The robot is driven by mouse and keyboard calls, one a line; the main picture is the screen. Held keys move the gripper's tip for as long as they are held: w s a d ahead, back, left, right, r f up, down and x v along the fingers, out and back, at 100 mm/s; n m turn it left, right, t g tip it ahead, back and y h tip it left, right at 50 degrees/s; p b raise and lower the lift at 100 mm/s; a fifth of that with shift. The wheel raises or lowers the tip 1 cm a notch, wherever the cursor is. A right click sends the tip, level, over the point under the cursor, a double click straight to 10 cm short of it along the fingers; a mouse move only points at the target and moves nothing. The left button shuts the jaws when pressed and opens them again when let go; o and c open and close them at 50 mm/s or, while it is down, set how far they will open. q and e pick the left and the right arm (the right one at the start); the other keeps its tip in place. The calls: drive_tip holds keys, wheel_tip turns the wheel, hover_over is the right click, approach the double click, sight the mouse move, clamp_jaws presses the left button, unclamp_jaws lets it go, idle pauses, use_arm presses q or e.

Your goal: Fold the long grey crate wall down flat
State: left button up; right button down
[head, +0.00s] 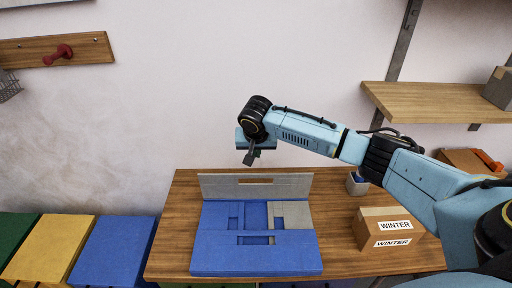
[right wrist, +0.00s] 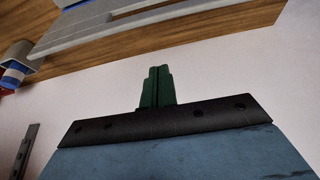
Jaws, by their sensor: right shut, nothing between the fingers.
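The long grey crate wall (head: 218,187) stands up along the back of the crate, leaning slightly back, with a handle slot near its top. The other crate walls lie folded inward: blue panels (head: 255,262) at front and left, and a short grey panel (head: 292,214) at right. My right gripper (head: 250,158) is shut and empty, above the long grey wall and apart from it. In the right wrist view its green fingers (right wrist: 157,88) are together, and a grey panel with a slot (right wrist: 105,27) shows at the top. My left gripper is not in view.
The crate lies on a wooden table (head: 335,258). A cardboard box marked WINTER (head: 370,229) stands to its right, with a small grey pot (head: 356,186) behind. A wooden shelf (head: 430,100) juts from the wall at right. Coloured boxes (head: 112,250) stand left of the table.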

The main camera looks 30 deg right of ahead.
sight(256, 185)
drive_tip(key=shift+s+a+f+p, duration=0.25)
drive_tip(key=shift+s+f, duration=0.1)
drive_tip(key=shift+f, duration=0.3)
drive_tip(key=shift+s+a+f+p, duration=0.15)
drive_tip(key=shift+s+a+f, duration=0.15)
drive_tip(key=shift+f, duration=0.3)
drive_tip(key=shift+s+a+f+p, duration=0.2)
drive_tip(key=shift+s+f, duration=0.2)
drive_tip(key=shift+f, duration=0.25)
drive_tip(key=shift+a, duration=0.1)
